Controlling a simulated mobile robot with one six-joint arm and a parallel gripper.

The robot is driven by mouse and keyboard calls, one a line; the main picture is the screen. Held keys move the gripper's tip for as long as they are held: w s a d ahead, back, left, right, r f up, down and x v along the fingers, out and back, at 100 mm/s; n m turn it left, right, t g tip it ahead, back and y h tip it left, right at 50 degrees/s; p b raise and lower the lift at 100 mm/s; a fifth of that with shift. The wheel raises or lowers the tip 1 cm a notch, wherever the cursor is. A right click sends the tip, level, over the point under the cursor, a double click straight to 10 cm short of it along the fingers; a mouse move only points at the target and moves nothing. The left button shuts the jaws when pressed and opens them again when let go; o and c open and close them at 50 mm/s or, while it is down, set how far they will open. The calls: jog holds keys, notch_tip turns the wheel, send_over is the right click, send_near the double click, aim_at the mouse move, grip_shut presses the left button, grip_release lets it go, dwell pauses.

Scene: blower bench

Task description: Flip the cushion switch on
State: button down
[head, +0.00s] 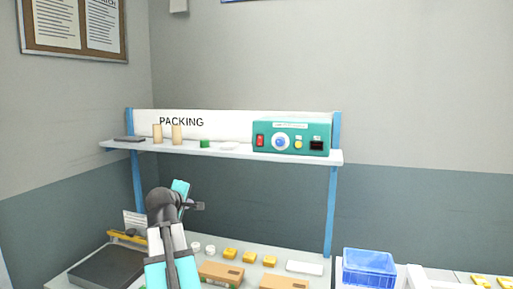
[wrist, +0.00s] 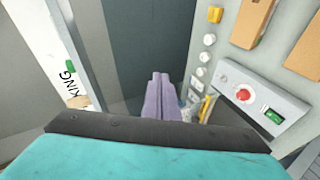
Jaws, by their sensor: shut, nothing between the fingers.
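A teal control box (head: 292,135) stands on the right part of the shelf. It has a red rocker switch (head: 260,141), a blue knob (head: 280,142), a yellow button (head: 298,144) and a black panel. Its label is too small to read. The wrist view shows a grey box (wrist: 226,83) at right, with a red round button (wrist: 242,94) and a green rocker (wrist: 274,116). I cannot tell which control is the cushion switch. My gripper (head: 201,206) is below the shelf, left of the teal box. Its lilac fingers (wrist: 159,78) are together, empty and apart from both boxes.
The shelf (head: 230,150) also holds two tan cylinders (head: 177,134), a green block (head: 205,143) and a white disc. The bench below has cardboard boxes (head: 222,272), several yellow pieces (head: 249,256) and a dark plate (head: 105,267). A blue crate (head: 368,265) stands at right.

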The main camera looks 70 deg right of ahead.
aim_at(259, 144)
jog(key=s+d+r+g+h, duration=0.1)
jog(key=s+d+r+h, duration=0.1)
jog(key=s+r, duration=0.7)
jog(key=s+d+r+g+h, duration=0.2)
jog(key=s+d+r, duration=0.2)
jog(key=s+r, duration=0.5)
jog(key=shift+s+r, duration=0.4)
jog(key=shift+r, duration=0.4)
jog(key=shift+d, duration=0.2)
jog(key=d+p, duration=0.1)
jog(key=d, duration=0.3)
jog(key=d+f+p, duration=0.1)
jog(key=d+p, duration=0.1)
jog(key=d, duration=0.3)
jog(key=d+p, duration=0.1)
jog(key=d, duration=0.3)
jog(key=shift+w+d+f, duration=0.4)
